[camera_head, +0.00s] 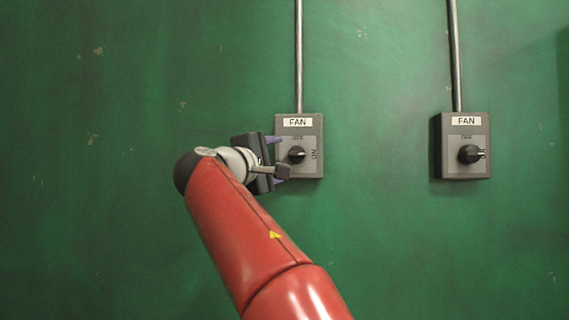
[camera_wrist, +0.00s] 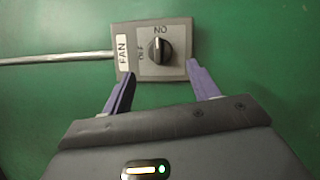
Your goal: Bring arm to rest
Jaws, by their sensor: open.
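My gripper (camera_head: 279,156) is open in front of the left fan switch box (camera_head: 312,134). In the wrist view, its two purple fingertips (camera_wrist: 160,72) are apart and empty, just short of the knob. The left box's black knob (camera_head: 296,154) has its pointer toward the ON mark at its right. In the wrist view the same knob (camera_wrist: 159,50) also points to ON. The fingers appear clear of the knob. My red arm reaches up from the bottom of the head view.
A second grey box labelled FAN (camera_head: 450,165) is on the wall at the right; its knob (camera_head: 470,153) points right. A metal conduit (camera_head: 299,60) rises from the left box, another (camera_head: 453,55) from the right box. The green wall (camera_head: 90,200) is bare at left.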

